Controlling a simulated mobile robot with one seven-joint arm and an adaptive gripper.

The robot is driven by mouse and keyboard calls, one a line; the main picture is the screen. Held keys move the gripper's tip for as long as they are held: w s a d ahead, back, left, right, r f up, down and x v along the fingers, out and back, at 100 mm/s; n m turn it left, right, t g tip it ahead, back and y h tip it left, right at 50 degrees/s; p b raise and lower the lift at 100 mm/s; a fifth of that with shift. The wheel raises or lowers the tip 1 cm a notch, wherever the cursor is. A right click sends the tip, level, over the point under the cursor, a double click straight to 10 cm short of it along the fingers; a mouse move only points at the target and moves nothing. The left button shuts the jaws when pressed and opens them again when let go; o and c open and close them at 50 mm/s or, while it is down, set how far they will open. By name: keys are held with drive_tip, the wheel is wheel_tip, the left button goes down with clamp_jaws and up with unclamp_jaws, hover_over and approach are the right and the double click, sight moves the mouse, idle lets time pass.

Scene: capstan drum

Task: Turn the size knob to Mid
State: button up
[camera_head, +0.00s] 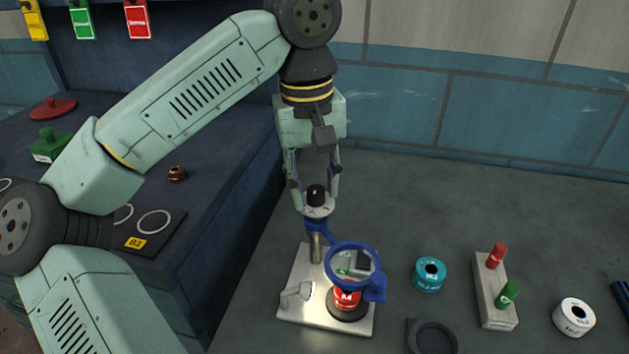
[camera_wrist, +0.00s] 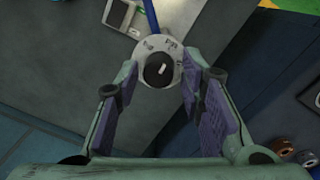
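The size knob (camera_head: 316,193) is a black knob on a round silver dial plate (camera_head: 319,211), on top of a blue-collared post on the metal stand. In the wrist view the knob (camera_wrist: 155,72) carries a short white mark angled to the upper right. The dial plate (camera_wrist: 142,48) has dark lettering, too small to read surely. My gripper (camera_head: 316,203) points down over the knob with its fingers apart, one on each side. In the wrist view my gripper (camera_wrist: 159,78) is open, and gaps show between its purple pads and the knob.
A blue ring (camera_head: 352,249) stands above a red drum (camera_head: 347,299) on the metal base plate (camera_head: 296,269). To the right are a teal spool (camera_head: 429,274), a block with red and green pegs (camera_head: 495,300) and a white spool (camera_head: 574,317). A dark bench (camera_head: 225,170) stands left.

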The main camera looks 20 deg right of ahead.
sight(310, 190)
drive_tip(key=shift+o, duration=0.6)
drive_tip(key=shift+r, duration=0.15)
wheel_tip(310, 190, up, 12)
drive_tip(key=shift+a, duration=0.35)
